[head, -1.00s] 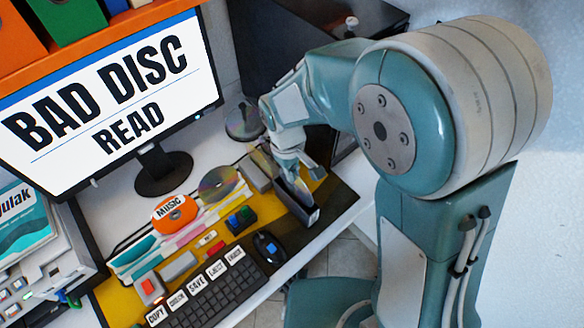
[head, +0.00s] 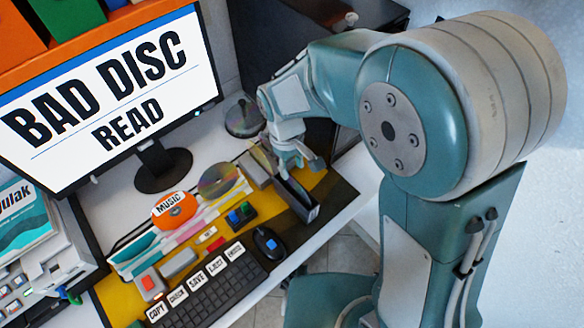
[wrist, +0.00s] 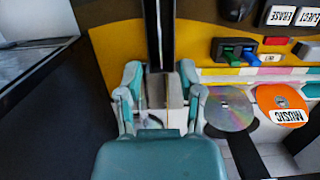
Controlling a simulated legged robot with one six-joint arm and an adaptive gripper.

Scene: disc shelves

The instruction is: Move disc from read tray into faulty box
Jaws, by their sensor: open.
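My gripper (head: 299,166) is open, above the back end of a narrow dark open-topped box (head: 303,203) on the yellow mat. In the wrist view its two fingers (wrist: 160,76) stand apart, with the dark box (wrist: 159,30) ahead of them and a grey block (wrist: 168,98) below. A shiny silver disc (head: 220,180) lies left of the gripper and shows again in the wrist view (wrist: 229,108). An orange disc marked MUSIC (head: 175,211) is beside it. I cannot read a label on the dark box or see inside it.
The monitor (head: 110,100) reads "BAD DISC READ". A keyboard (head: 222,292), a mouse (head: 268,243) and a button block (head: 241,215) lie at the front. A round dark disc holder (head: 243,118) stands behind the gripper. The desk's front edge is close to the dark box.

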